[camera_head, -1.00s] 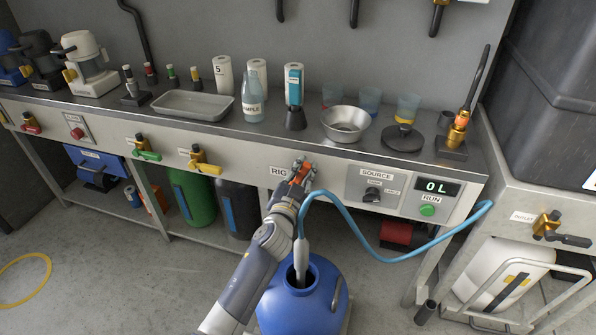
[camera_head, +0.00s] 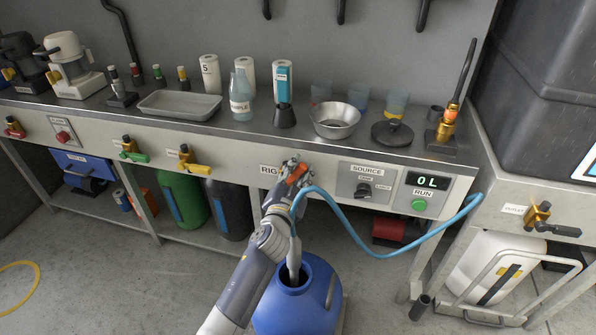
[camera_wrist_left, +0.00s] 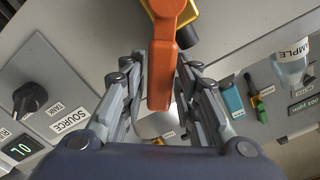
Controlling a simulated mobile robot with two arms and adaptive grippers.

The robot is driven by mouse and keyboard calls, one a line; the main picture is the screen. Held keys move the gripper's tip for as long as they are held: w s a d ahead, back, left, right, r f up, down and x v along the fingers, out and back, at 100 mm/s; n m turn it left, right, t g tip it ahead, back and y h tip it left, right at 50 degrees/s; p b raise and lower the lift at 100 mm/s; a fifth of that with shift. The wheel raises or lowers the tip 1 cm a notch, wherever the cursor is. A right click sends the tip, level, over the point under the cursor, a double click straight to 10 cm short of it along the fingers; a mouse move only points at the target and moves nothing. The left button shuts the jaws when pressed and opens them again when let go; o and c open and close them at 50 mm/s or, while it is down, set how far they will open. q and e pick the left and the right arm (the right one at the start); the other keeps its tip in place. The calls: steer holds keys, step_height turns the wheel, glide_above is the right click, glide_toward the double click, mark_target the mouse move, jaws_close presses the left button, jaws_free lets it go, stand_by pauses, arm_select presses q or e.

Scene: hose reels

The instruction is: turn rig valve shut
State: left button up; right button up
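The rig valve's orange lever (camera_head: 296,174) is on the bench's front panel, beside the partly covered RIG label (camera_head: 268,169). In the left wrist view the lever (camera_wrist_left: 161,75) runs down between the two fingers. My left gripper (camera_head: 291,170) reaches it from below. The valve body is mostly hidden behind the gripper in the head view. My right gripper is in neither view.
A blue hose (camera_head: 355,240) runs from a blue drum (camera_head: 318,300) just below my left arm to the right. The SOURCE knob (camera_head: 363,191) and 0L display (camera_head: 428,181) sit right of the lever. Yellow (camera_head: 193,165) and green (camera_head: 133,154) valve levers are to the left.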

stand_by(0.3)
arm_select(q)
steer(key=shift+s+a+f, duration=0.1)
steer(key=shift+s+a, duration=0.1)
steer(key=shift+s, duration=0.25)
steer(key=v, duration=1.1)
